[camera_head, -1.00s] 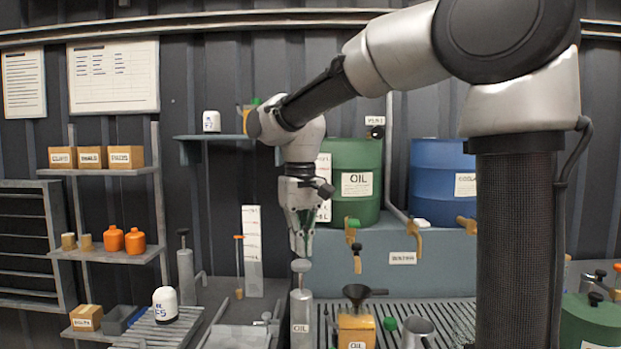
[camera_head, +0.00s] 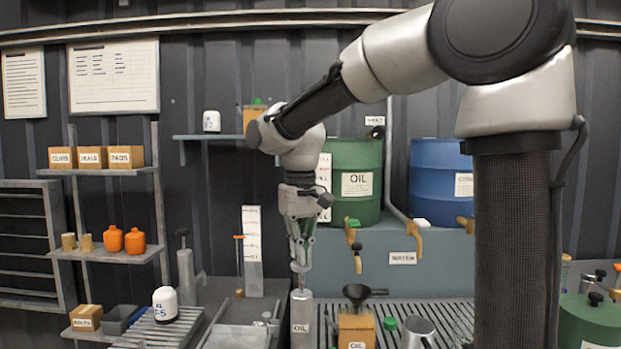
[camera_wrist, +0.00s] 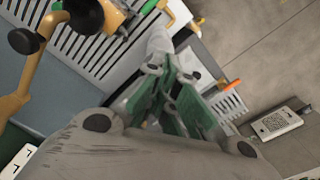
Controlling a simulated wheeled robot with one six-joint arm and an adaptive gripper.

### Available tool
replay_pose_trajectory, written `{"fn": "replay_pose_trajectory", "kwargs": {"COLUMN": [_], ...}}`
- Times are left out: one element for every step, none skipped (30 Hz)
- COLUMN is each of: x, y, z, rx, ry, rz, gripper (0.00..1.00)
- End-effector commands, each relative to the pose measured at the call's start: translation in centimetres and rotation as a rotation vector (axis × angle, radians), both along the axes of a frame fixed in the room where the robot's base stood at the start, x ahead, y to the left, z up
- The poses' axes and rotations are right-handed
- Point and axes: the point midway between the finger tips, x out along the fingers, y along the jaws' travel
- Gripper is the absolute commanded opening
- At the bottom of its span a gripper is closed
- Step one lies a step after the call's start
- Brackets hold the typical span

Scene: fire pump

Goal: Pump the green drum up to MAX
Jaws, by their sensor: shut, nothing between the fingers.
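The green drum (camera_head: 365,155), labelled OIL, stands on the bench at the back, partly behind my arm. A white scale (camera_head: 323,180) with red marks stands at its left side; its level cannot be read.
A funnel (camera_head: 355,292) on an OIL box (camera_head: 356,330) and a metal jug (camera_head: 418,333) stand right of the pump. A blue drum (camera_head: 437,180) is at the back right. A tall white scale (camera_head: 252,235) and a tray (camera_head: 240,338) are to the left.

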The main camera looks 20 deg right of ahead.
Motion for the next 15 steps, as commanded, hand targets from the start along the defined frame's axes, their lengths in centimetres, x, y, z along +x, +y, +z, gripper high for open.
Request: {"fn": "replay_pose_trajectory", "kwargs": {"x": [0.0, 0.0, 0.0, 0.0, 0.0, 0.0, 0.0, 0.0, 0.0, 0.0, 0.0, 0.0, 0.0, 0.0, 0.0], "y": [0.0, 0.0, 0.0, 0.0, 0.0, 0.0, 0.0, 0.0, 0.0, 0.0, 0.0, 0.0, 0.0, 0.0, 0.0], "z": [-0.2, -0.3, -0.5, -0.6, -0.7, -0.9, -1.0, -1.2, -1.3, -1.4, -1.5, -1.7, -1.8, -1.9, -2.1], "rx": [0.0, 0.0, 0.0, 0.0, 0.0, 0.0, 0.0, 0.0, 0.0, 0.0, 0.0, 0.0, 0.0, 0.0, 0.0], "ry": [0.0, 0.0, 0.0, 0.0, 0.0, 0.001, 0.001, 0.002, 0.001, 0.001, 0.0, 0.0, 0.0, 0.0, 0.001], "rz": [0.0, 0.0, 0.0, 0.0, 0.0, 0.0, 0.0, 0.0, 0.0, 0.0, 0.0, 0.0, 0.0, 0.0, 0.0], "gripper": [0.0, 0.0, 0.0, 0.0, 0.0, 0.0, 0.0, 0.0, 0.0, 0.0, 0.0, 0.0, 0.0, 0.0, 0.0]}}
